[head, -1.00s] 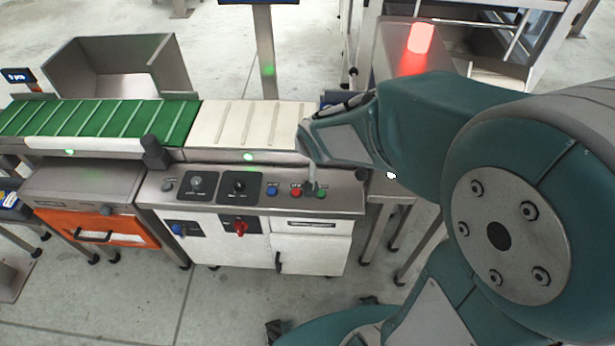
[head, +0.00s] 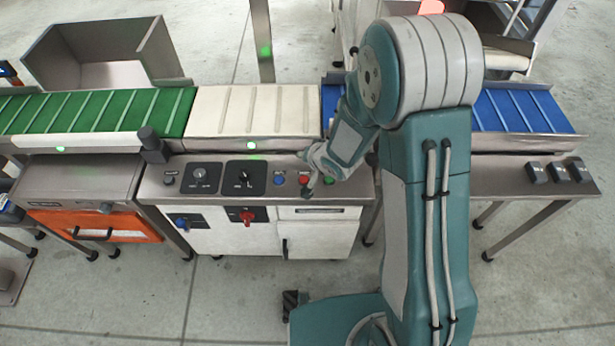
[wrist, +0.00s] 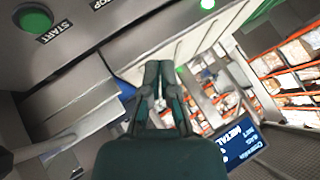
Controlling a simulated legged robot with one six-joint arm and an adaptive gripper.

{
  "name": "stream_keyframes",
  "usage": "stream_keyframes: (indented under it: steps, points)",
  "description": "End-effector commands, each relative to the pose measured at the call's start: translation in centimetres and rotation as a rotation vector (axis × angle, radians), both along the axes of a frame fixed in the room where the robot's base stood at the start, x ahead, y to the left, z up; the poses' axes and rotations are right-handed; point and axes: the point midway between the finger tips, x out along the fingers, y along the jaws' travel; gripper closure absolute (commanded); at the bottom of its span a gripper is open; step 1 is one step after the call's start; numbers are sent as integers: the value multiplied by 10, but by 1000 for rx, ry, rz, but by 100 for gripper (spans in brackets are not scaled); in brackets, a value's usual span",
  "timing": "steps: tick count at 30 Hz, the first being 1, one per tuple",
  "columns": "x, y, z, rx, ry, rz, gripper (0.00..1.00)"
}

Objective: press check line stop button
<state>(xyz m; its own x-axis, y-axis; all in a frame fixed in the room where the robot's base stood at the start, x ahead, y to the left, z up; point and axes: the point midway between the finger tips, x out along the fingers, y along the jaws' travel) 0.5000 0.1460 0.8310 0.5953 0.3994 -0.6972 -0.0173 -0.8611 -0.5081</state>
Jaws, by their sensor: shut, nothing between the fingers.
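A control panel (head: 228,190) holds a red button (head: 303,179), with a blue button (head: 279,179) to its left and a green button (head: 328,180) to its right. In the wrist view the shut fingers (wrist: 158,68) show, with the green button (wrist: 33,19) labelled START at upper left. A cut-off label ending in "OP" is beside it. The red button is out of the wrist view.
Behind the panel runs a white belt (head: 262,112), between a green belt (head: 92,113) and a blue belt (head: 520,112). Two dials and a red rotary switch (head: 247,217) are also there. Floor is open in front.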

Motion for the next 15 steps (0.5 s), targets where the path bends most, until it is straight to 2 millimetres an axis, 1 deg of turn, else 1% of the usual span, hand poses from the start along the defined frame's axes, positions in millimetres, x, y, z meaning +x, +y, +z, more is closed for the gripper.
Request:
stream_keyframes:
  steps: [8,11,15]
  points:
    - [0,0,-2,-2,0,0,100]
    - [0,1,-10,-2,2,-2,100]
    - [0,0,-28,-3,5,-2,100]
